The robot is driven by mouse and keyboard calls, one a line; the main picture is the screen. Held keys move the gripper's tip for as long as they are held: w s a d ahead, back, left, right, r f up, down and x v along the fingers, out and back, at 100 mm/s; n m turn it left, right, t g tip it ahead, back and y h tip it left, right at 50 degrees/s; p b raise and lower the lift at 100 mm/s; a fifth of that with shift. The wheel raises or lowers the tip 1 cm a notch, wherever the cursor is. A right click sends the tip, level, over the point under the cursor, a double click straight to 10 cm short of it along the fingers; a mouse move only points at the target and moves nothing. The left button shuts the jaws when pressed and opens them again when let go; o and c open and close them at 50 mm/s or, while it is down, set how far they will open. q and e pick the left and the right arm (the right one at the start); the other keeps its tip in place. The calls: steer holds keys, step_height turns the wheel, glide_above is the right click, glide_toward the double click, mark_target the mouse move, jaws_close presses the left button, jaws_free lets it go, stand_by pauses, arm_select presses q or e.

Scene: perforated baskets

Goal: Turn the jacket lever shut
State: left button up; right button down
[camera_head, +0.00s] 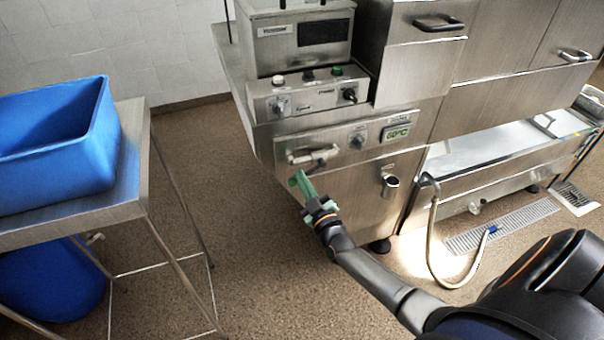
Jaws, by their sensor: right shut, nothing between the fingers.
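The lever (313,155), which I take to be the jacket lever, is a pale metal handle on the left of the steel machine's front panel (345,142). It lies roughly level, tilted slightly, with a short stub below it. My right gripper (298,179) has green fingers and is just below and left of the lever, close to the cabinet front. The fingers are together and empty. I cannot tell whether they touch the lever; a small gap seems to show. My left gripper is out of view.
A metal cup-like fitting (390,181) sticks out lower right. A hose (434,225) hangs further right. A blue tub (62,150) stands on a steel table (135,195) at left. Floor between is clear.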

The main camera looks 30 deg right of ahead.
steer(key=s+d+f+n+g+y, duration=0.1)
steer(key=d+f+n, duration=0.3)
steer(key=n, duration=0.8)
steer(key=shift+d+f+n, duration=0.3)
steer(key=shift+d, duration=0.1)
steer(key=shift+s, duration=0.1)
stand_by(0.4)
